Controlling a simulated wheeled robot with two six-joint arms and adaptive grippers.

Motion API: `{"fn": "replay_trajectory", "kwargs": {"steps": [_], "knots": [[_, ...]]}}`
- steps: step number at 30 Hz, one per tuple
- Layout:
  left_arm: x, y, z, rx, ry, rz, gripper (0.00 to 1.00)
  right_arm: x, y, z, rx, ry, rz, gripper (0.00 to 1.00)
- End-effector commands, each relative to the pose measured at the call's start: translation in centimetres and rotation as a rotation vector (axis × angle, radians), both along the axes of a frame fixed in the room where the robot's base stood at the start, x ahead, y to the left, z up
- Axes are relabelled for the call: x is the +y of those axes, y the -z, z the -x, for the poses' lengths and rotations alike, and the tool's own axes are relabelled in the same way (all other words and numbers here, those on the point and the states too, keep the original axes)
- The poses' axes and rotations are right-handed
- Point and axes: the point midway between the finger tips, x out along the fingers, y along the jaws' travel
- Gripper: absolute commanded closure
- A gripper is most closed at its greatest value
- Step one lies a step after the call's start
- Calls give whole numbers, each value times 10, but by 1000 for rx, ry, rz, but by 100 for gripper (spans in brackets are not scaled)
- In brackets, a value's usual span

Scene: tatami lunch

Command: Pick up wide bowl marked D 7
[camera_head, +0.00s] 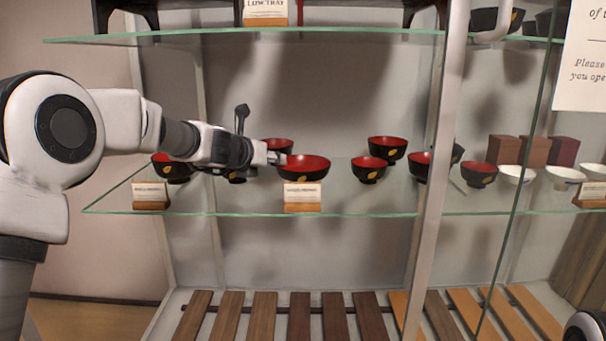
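Several black bowls with red insides and gold marks stand on the glass shelf; I cannot read a D 7 mark on any. The widest one, a wide bowl (304,168), stands upright near the shelf's front, behind a small label card. My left gripper (272,157) reaches in from the left, its tip at the wide bowl's left rim. I cannot tell whether it touches the rim or how far its fingers are apart. My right gripper is out of view.
Another bowl (277,145) stands close behind the gripper tip. Smaller bowls (369,170) stand to the right, others (172,168) at the left, partly behind my arm. Label cards (302,197) line the front edge. A metal post (436,180) and upper glass shelf (330,30) bound the space.

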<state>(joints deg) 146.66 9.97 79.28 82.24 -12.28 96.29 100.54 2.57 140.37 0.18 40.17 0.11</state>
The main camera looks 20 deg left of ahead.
Motion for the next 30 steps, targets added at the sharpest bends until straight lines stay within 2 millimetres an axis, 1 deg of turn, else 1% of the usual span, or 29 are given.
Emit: {"fn": "replay_trajectory", "kwargs": {"steps": [1,3,6,12,13,14,15,16,26,30], "knots": [[0,4,-9,2,1,-2,67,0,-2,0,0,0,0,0],[-2,9,-22,3,1,-2,67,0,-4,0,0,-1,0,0],[-4,13,-33,1,0,-2,67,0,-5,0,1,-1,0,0],[-5,14,-35,1,0,0,67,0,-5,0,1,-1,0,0],[-4,14,-35,1,0,0,71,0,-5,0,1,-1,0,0],[-4,14,-35,1,0,0,82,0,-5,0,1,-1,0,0],[-4,14,-35,1,0,0,96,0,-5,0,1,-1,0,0],[-4,14,-35,1,0,0,100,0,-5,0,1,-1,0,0],[-4,14,-34,1,0,0,100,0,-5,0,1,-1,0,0],[-4,8,-34,1,0,0,100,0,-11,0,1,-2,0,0]]}}
